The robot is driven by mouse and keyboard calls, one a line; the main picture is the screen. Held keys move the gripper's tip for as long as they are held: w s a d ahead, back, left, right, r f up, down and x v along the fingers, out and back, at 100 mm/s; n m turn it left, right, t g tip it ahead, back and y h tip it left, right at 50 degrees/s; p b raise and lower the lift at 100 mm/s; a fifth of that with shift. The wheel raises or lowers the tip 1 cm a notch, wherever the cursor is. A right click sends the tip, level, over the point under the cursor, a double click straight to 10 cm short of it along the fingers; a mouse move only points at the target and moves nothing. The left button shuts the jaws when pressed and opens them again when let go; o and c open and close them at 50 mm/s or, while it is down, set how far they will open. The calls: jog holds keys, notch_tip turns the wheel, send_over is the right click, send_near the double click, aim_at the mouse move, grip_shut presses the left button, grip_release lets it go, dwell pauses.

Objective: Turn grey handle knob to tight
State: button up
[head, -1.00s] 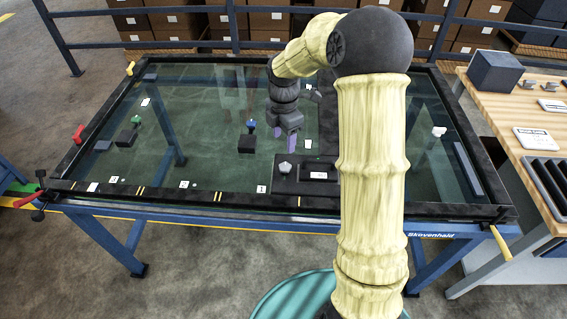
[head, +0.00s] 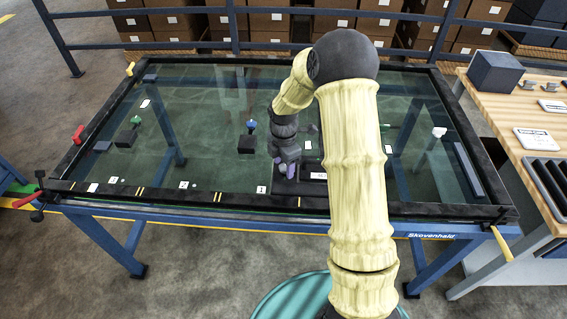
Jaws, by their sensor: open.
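My gripper (head: 286,169) is in the middle of the glass-topped table, pointing down at the left end of a low black block (head: 314,188). Its purple fingertips are open, one on each side of where a light grey knob sat in the earlier view. The knob is now hidden behind the gripper, so its angle and any contact cannot be told.
A black block with a blue knob (head: 250,126) stands left of my gripper, and one with a green knob (head: 135,121) farther left. A white knob (head: 439,132) is at the right. The glass table (head: 215,110) has a raised black frame. A wooden bench (head: 500,100) stands to the right.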

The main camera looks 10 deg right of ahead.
jog(key=c, duration=1)
